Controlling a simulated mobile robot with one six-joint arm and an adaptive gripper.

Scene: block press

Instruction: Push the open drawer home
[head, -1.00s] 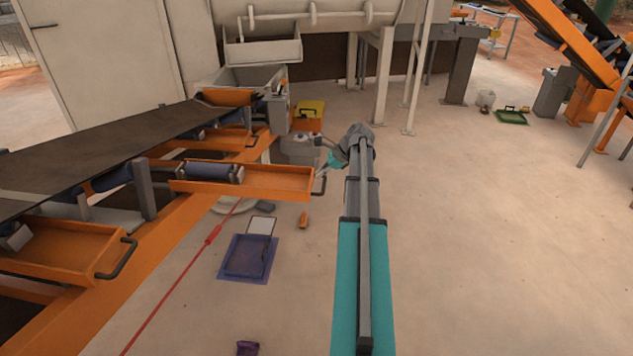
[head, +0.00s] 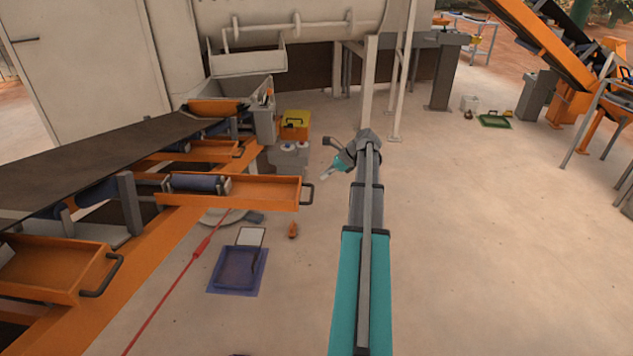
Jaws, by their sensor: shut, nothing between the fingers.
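An orange drawer (head: 262,197) sticks out to the right from the conveyor frame, with a dark handle (head: 308,193) at its right end. A second orange drawer (head: 45,262) with a dark handle (head: 103,276) also sticks out at the lower left. A third orange drawer front (head: 195,152) shows farther back and looks less far out. My gripper (head: 327,175) is small in the view, at the end of my teal and grey arm. It is shut and empty, above and slightly right of the middle drawer's handle in the picture, and appears apart from it.
The dark conveyor belt (head: 110,160) runs along the left. A yellow toolbox (head: 295,126) and a grey unit (head: 287,158) stand behind the middle drawer. A blue tray (head: 238,270), a small orange item (head: 293,230) and a red line (head: 175,285) lie on the floor.

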